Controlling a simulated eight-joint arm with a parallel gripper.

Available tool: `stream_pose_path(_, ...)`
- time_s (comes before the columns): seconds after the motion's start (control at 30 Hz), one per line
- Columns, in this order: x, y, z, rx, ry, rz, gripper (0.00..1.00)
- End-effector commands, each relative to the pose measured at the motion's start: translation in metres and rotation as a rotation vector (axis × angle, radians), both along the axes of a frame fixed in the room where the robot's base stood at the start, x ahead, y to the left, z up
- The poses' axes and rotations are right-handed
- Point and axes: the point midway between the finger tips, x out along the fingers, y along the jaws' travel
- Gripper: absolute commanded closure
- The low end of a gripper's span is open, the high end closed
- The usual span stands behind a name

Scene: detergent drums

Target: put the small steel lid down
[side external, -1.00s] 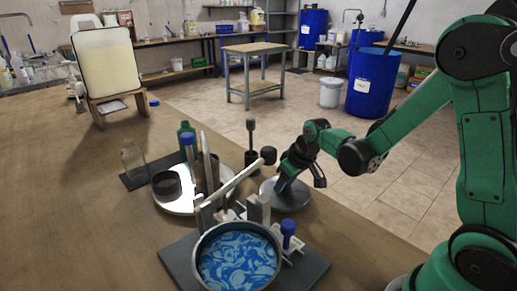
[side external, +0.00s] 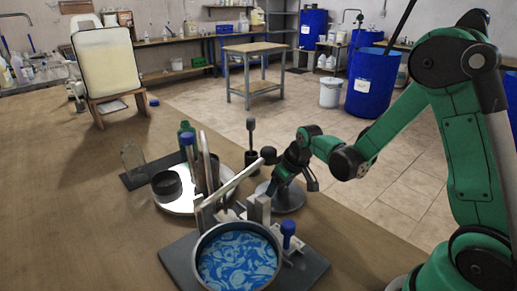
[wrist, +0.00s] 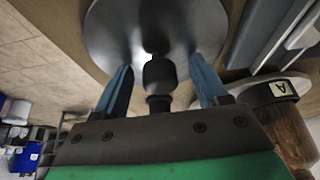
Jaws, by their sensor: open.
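The small steel lid (side external: 290,203) is a grey disc with a dark knob. In the side view it looks flat on the brown table, right of the white round plate; its underside is hidden. In the wrist view the lid's disc (wrist: 115,30) fills the upper middle, and its black knob (wrist: 160,74) points toward the camera. My gripper (side external: 282,187) is over the lid. Its blue fingers are apart, one on each side of the knob, with a gap visible on both sides in the wrist view (wrist: 160,65).
The pot of blue-and-white swirled liquid (side external: 238,262) stands on a dark board in front. The white plate (side external: 180,207) holds a dark bowl and upright items to the left. A dark long-handled tool (side external: 251,140) stands behind. The left of the table is mostly clear.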

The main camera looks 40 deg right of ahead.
Motion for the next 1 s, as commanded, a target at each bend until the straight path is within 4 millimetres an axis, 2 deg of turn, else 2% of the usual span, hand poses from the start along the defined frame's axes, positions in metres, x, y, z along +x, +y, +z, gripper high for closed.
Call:
stream_pose_path(0.27,-0.004,0.0,0.013,0.0,0.0,0.0,0.34)
stream_pose_path(0.8,-0.035,0.0,0.086,0.0,0.0,-0.001,0.34)
stream_pose_path(1.0,-0.043,0.0,0.107,0.0,0.0,0.0,0.34)
